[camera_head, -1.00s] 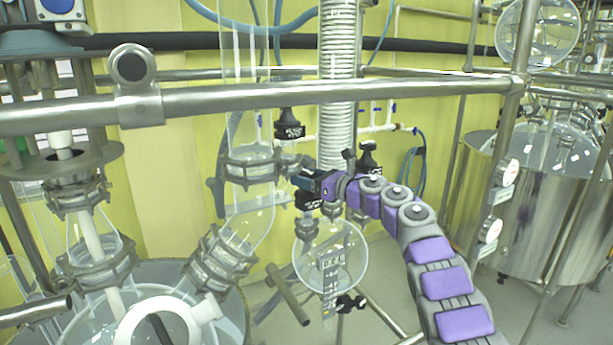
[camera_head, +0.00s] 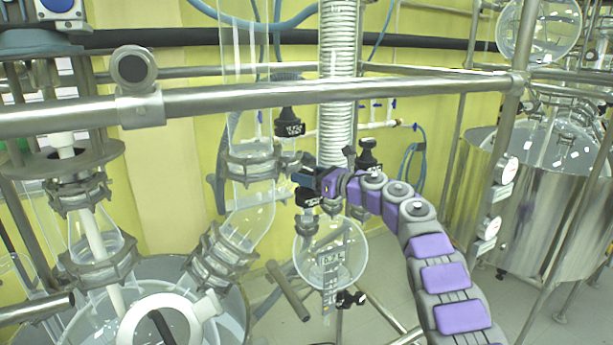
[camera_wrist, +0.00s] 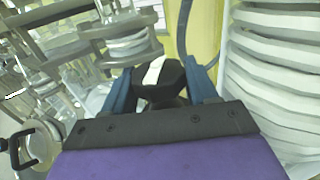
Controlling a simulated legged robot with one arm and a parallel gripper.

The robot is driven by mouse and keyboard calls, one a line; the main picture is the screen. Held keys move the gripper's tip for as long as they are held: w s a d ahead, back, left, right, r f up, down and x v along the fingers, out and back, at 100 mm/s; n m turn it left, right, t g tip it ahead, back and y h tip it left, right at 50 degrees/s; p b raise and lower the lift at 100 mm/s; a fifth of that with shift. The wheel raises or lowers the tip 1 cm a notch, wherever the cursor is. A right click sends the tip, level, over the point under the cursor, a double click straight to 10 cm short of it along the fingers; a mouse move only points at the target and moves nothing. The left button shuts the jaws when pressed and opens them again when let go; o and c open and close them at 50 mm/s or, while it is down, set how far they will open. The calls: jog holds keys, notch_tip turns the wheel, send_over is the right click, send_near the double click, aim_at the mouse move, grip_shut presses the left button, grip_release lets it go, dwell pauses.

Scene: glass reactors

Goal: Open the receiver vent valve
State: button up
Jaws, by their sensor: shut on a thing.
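My gripper (camera_head: 302,180) is at the end of my purple and grey arm, among the glass fittings in the middle of the head view. In the wrist view my gripper (camera_wrist: 160,88) has its two blue fingers on either side of a black valve knob (camera_wrist: 158,78) with a white patch, and is shut on it. In the head view a black knob (camera_head: 307,197) with a white label shows just below the fingertips, partly hidden by the gripper. The round glass receiver (camera_head: 330,256) hangs below. The label wording and the valve's opening are too small to tell.
Another black knob (camera_head: 289,123) sits above the gripper, and one (camera_head: 367,155) stands behind my wrist. The white coiled column (camera_head: 337,90) is close above my arm. A steel rail (camera_head: 270,97) crosses in front. A steel vessel (camera_head: 520,215) stands at the right.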

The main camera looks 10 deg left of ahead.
jog(key=shift+w+d+r, duration=0.1)
jog(key=o, duration=0.7)
jog(key=shift+o, duration=1.2)
jog(key=shift+f, duration=0.2)
